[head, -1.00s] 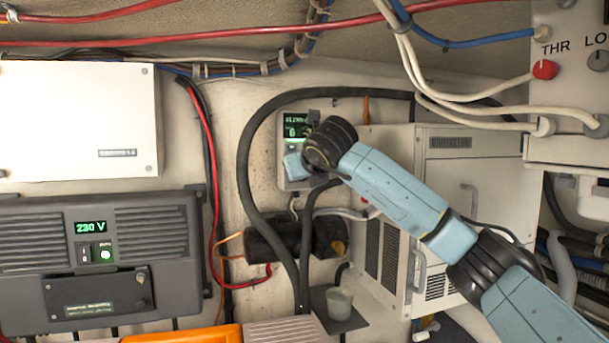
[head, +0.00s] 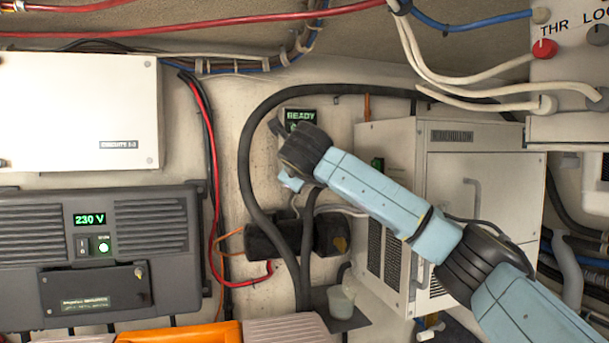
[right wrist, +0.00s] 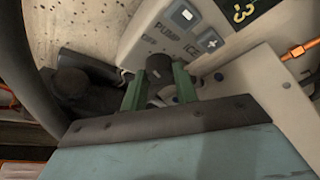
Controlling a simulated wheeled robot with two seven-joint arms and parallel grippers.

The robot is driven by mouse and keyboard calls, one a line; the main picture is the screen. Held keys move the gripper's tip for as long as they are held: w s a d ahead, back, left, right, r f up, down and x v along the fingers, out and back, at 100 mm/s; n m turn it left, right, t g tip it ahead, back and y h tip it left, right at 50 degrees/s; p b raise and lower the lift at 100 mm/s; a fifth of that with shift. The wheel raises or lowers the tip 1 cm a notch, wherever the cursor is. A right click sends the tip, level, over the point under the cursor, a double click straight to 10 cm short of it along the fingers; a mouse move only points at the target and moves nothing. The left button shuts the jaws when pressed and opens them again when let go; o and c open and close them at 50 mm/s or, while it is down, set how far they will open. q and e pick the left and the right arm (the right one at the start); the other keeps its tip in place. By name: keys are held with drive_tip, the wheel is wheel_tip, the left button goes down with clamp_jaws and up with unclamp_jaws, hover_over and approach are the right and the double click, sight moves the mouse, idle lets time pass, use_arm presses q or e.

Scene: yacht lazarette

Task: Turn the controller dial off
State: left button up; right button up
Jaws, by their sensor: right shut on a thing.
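The controller (head: 300,116) is a small light panel on the back wall with a lit green display reading READY; my right wrist hides most of its lower part in the head view. In the right wrist view, its face (right wrist: 212,62) shows two buttons and printed labels, PUMP and ICE readable and another blurred. The dark round dial (right wrist: 158,66) sits between the green fingers of my right gripper (right wrist: 159,76), which is shut on it. The dial's pointer direction cannot be made out. My left gripper is out of view.
A thick black hose (head: 245,170) arches around the controller. A beige vented cabinet (head: 455,160) stands at right. A dark 230 V unit (head: 150,240) and a white box (head: 80,110) are at left. A cup (head: 341,301) stands on a small dark shelf below.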

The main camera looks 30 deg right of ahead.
drive_tip(key=shift+n, duration=0.3)
idle(0.4)
drive_tip(key=o, duration=1)
drive_tip(key=b+v, duration=0.4)
drive_tip(key=v, duration=0.9)
drive_tip(key=shift+s+a+f, duration=0.15)
drive_tip(key=shift+a, duration=0.15)
